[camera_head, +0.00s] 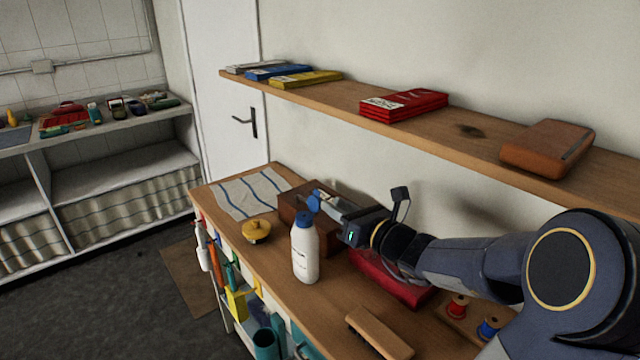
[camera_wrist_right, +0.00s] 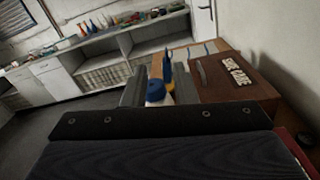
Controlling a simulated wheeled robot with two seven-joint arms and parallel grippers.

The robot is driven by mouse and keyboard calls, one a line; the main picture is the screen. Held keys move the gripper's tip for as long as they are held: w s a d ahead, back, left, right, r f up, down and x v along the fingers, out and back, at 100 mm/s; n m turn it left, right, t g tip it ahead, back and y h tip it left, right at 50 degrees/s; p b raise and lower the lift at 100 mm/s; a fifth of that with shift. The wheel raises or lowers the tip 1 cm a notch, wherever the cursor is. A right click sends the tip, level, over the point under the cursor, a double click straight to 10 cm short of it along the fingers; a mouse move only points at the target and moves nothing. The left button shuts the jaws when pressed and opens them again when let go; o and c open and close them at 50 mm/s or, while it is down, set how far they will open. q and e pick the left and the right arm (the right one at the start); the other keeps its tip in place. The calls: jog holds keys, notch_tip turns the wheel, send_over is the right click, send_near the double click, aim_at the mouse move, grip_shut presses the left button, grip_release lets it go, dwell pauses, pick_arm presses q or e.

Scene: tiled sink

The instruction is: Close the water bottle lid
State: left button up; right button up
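The white water bottle (camera_head: 305,254) stands upright on the wooden counter, with a blue cap (camera_head: 304,219) on top. Its blue lid (camera_head: 314,201) is tilted up above the cap, open. My right gripper (camera_head: 328,203) is behind and to the right of the bottle, close to the raised lid. In the right wrist view its fingers (camera_wrist_right: 160,86) are apart, and the blue cap (camera_wrist_right: 155,91) and upright lid (camera_wrist_right: 167,66) show between or just beyond them. I cannot tell if a finger touches the lid. My left gripper is not in view.
A brown wooden box (camera_head: 296,209) stands behind the bottle; it also shows in the wrist view (camera_wrist_right: 233,82). A yellow lidded pot (camera_head: 256,231) is left of the bottle. A red box (camera_head: 388,280) lies under my right arm. A wooden shelf (camera_head: 455,132) hangs above. A striped cloth (camera_head: 248,194) lies far left.

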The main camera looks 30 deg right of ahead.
aim_at(317, 191)
jog(key=shift+m, duration=0.3)
jog(key=w+p, duration=0.1)
jog(key=w, duration=0.7)
grip_shut()
